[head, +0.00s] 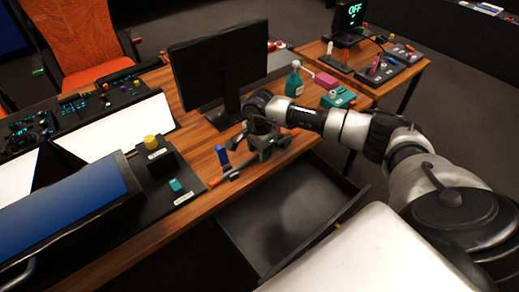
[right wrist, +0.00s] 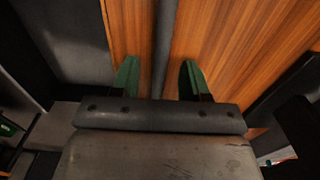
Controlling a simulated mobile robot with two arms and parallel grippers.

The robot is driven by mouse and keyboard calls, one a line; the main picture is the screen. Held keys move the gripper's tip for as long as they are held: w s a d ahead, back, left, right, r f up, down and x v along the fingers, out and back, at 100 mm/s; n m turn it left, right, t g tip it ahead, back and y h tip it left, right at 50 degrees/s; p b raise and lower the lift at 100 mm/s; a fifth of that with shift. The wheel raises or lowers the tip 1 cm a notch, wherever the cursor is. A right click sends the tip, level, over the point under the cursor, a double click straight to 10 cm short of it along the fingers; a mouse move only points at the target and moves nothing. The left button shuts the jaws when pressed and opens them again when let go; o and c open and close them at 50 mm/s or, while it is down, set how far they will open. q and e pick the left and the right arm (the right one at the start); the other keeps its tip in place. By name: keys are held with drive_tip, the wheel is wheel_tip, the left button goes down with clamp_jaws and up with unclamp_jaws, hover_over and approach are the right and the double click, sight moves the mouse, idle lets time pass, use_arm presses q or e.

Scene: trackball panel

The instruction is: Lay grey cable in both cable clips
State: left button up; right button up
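My right gripper (head: 262,150) is low over the wooden desk near its front edge, beside the open drawer. In the right wrist view its two green-tipped fingers (right wrist: 159,78) stand apart. A dark grey strip (right wrist: 164,40), which looks like the grey cable, runs between them with a visible gap on each side. In the head view a dark strip (head: 228,176) lies on the desk left of the gripper, near a small upright blue piece (head: 222,156). I cannot make out either cable clip for certain. My left gripper is not in view.
An open black drawer (head: 270,215) juts out below the gripper. A monitor (head: 222,62) stands behind it. A black box with a yellow knob (head: 151,142) is to the left. A green spray bottle (head: 294,80) and a teal box (head: 338,98) stand to the right.

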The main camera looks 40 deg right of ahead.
wheel_tip(320, 180, up, 11)
idle(0.7)
drive_tip(key=shift+f, duration=0.1)
